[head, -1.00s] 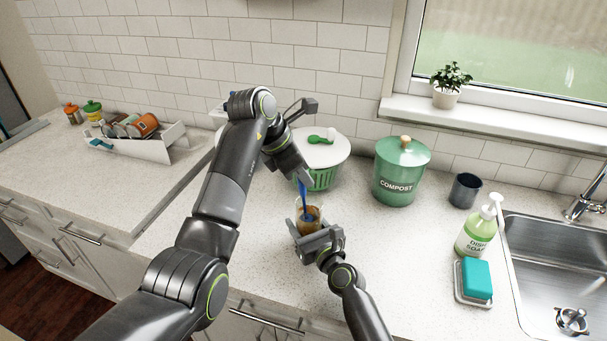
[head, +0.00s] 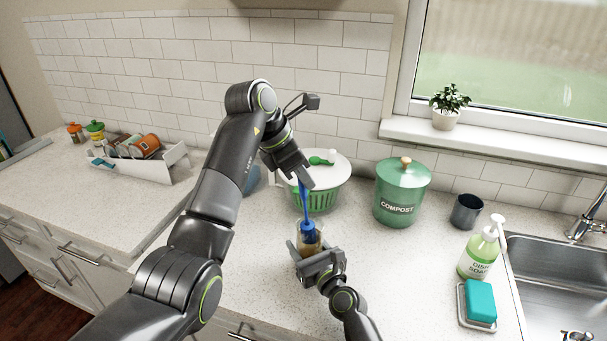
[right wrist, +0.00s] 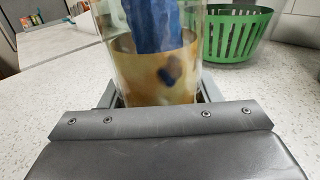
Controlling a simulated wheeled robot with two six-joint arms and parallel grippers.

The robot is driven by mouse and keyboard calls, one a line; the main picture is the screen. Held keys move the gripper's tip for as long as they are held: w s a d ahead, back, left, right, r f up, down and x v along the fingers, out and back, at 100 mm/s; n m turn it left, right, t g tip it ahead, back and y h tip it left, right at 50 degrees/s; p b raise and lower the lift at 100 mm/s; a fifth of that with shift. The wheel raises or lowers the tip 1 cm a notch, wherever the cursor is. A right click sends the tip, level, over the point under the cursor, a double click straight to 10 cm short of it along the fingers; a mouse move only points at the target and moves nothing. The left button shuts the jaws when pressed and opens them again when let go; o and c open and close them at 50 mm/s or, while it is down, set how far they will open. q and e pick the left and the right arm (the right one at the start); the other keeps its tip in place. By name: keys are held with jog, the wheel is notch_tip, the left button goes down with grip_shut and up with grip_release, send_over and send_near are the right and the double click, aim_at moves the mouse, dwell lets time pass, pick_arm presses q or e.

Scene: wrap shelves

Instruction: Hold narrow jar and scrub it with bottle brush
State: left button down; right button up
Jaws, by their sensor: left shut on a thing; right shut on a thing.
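The narrow jar (head: 310,250) is clear glass with brownish grime inside its lower part. My right gripper (head: 318,258) is shut on it and holds it upright at the counter. In the right wrist view the jar (right wrist: 152,75) stands between the fingers, and the blue brush head (right wrist: 150,25) shows inside it above the grime. The blue bottle brush (head: 305,205) points down into the jar. My left gripper (head: 297,178) is shut on its upper end, above the jar. The gripper hides the top of the handle.
A green salad spinner (head: 318,198) stands just behind the jar, with a compost bin (head: 400,195) to its right. Dish soap (head: 480,250), a teal sponge (head: 480,300) and the sink (head: 550,265) are at right. The counter right of the jar is clear.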

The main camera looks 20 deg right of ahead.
aim_at(304, 199)
pick_arm(q)
jog(key=shift+f, duration=2.65)
jog(key=shift+s, duration=0.6)
jog(key=shift+a, duration=0.1)
jog(key=shift+s+a, duration=0.2)
jog(key=shift+a, duration=0.15)
jog(key=shift+r, duration=3)
jog(key=shift+f, duration=3)
